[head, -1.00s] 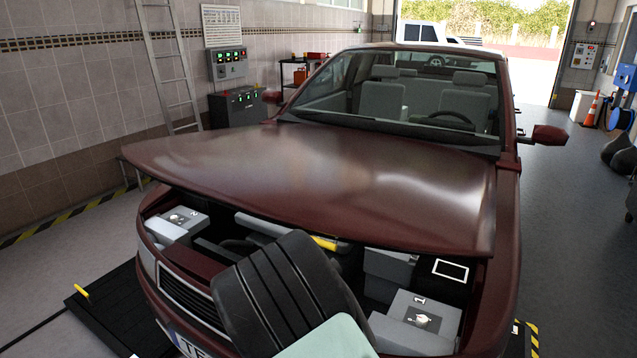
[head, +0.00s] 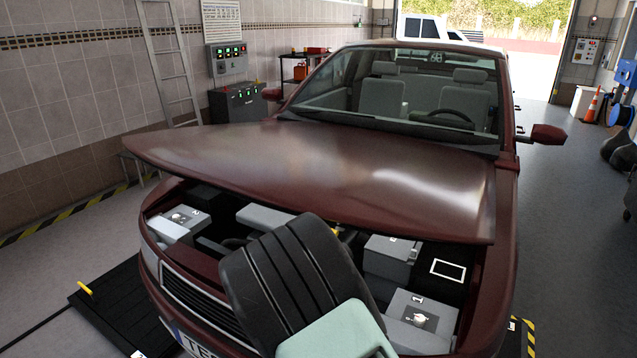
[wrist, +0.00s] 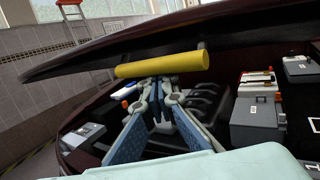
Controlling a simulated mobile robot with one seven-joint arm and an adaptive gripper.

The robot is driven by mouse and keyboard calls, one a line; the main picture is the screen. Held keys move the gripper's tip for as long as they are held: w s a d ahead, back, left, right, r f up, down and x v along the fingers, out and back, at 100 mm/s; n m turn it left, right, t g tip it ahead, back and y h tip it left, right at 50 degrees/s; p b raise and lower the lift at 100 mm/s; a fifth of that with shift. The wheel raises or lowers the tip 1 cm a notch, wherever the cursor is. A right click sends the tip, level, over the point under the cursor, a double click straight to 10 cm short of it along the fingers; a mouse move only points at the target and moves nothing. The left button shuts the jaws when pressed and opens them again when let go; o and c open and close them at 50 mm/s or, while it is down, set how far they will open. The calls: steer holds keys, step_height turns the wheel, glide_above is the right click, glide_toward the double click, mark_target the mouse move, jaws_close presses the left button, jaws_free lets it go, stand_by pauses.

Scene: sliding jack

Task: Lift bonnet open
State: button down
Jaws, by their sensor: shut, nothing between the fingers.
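The dark red bonnet (head: 330,180) of the car is partly raised, its front edge standing above the engine bay. In the wrist view its underside (wrist: 110,58) runs above my gripper. A yellow bar (wrist: 165,64) hangs under the bonnet's front edge on short posts; only a small yellow bit (head: 336,232) shows in the head view. My gripper (wrist: 158,92) is shut and empty, its fingertips just below the bar. I cannot tell whether they touch it. In the head view my arm hides the gripper.
The engine bay below holds a grey box (head: 415,318) at right and another (head: 180,222) at left. A ladder (head: 172,65) leans on the left wall. The windscreen (head: 400,95) lies behind the bonnet.

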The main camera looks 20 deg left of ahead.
mark_target(320, 205)
steer(key=shift+w+r+p, duration=0.3)
steer(key=shift+r+p, duration=0.8)
steer(key=shift+r, duration=0.65)
steer(key=shift+w+r+p, duration=0.3)
steer(key=shift+r+p, duration=0.85)
steer(key=shift+r, duration=0.65)
steer(key=shift+w+r+p, duration=0.3)
steer(key=shift+r+p, duration=0.8)
steer(key=shift+r, duration=0.75)
steer(key=shift+w+d+r+p, duration=0.1)
steer(key=shift+w+r+p, duration=0.1)
steer(key=shift+r+p, duration=0.35)
steer(key=shift+w+r+p, duration=0.15)
steer(key=shift+r+p, duration=0.2)
steer(key=shift+r, duration=0.4)
steer(key=w+r, duration=0.3)
steer(key=r, duration=0.7)
steer(key=shift+d+r, duration=0.15)
steer(key=shift+r, duration=0.1)
steer(key=w+r, duration=0.5)
steer(key=r, duration=0.8)
steer(key=shift+d, duration=0.2)
steer(key=shift+w+f, duration=0.15)
